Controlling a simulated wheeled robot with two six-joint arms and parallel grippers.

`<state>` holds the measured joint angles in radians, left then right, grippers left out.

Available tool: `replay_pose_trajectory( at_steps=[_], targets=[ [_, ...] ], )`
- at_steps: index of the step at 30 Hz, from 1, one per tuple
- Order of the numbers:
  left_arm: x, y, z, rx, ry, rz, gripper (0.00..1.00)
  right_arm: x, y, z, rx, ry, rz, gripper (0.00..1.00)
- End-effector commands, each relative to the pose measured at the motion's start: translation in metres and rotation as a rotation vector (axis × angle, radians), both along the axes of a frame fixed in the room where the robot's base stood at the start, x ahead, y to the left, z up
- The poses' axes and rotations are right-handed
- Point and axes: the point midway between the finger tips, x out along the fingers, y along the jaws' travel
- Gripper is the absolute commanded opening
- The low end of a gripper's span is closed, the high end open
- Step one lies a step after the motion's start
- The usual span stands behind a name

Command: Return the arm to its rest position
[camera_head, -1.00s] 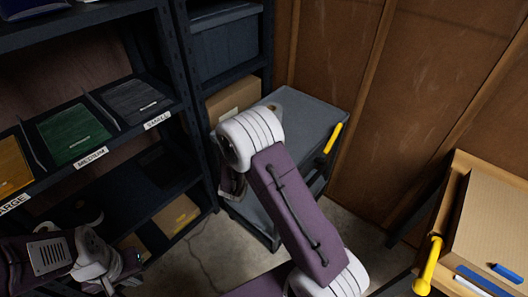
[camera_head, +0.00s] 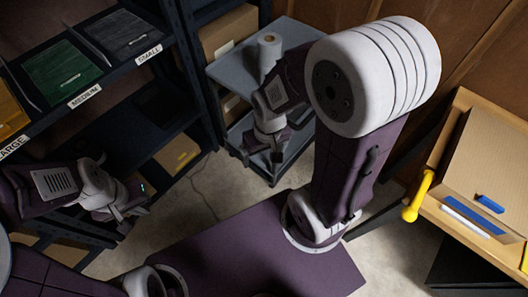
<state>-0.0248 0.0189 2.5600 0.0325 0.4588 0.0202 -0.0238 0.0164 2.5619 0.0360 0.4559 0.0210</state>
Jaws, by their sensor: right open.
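My right arm is raised and folded, with its big white elbow joint high in the middle right of the head view. Its gripper (camera_head: 277,152) points down in front of the grey cart (camera_head: 228,72), with nothing visible in it. The jaws are small and dark here, but they look apart. My left gripper (camera_head: 128,212) hangs at the lower left, in front of the dark shelving. Its fingers are too dark to tell whether they are open.
A pale roll (camera_head: 269,50) stands on the cart top. The shelf (camera_head: 113,82) at left holds yellow, green (camera_head: 62,73) and dark grey (camera_head: 128,36) pieces above size labels. A wooden workbench (camera_head: 437,190) with a yellow-handled tool (camera_head: 420,195) is at right. Concrete floor shows between.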

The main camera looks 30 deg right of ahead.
Motion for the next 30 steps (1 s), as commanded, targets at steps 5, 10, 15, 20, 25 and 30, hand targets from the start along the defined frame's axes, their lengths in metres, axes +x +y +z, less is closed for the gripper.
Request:
replay_pose_trajectory(
  at_steps=[5, 10, 15, 20, 25, 30],
  targets=[
    [0.000, 0.000, 0.009, 0.000, 0.000, 0.000, 0.00, 0.000, 0.000, 0.009, -0.001, 0.002, 0.003, 0.94],
    [0.000, 0.000, 0.066, 0.000, 0.000, 0.000, 0.00, 0.000, 0.000, 0.066, -0.001, 0.002, 0.004, 0.94],
    [0.000, 0.000, 0.116, 0.000, -0.001, 0.000, 0.00, 0.000, 0.000, 0.116, -0.001, 0.003, 0.004, 0.94],
    [0.000, 0.000, 0.108, 0.000, 0.000, 0.000, 0.00, 0.000, 0.000, 0.107, -0.001, 0.003, 0.005, 0.94],
    [0.000, 0.000, 0.107, 0.000, 0.000, 0.000, 0.00, 0.000, 0.000, 0.107, -0.002, 0.004, 0.005, 0.94],
    [0.000, 0.000, 0.107, 0.000, 0.000, 0.000, 0.00, 0.000, 0.000, 0.107, -0.002, 0.004, 0.005, 0.94]
  ],
)
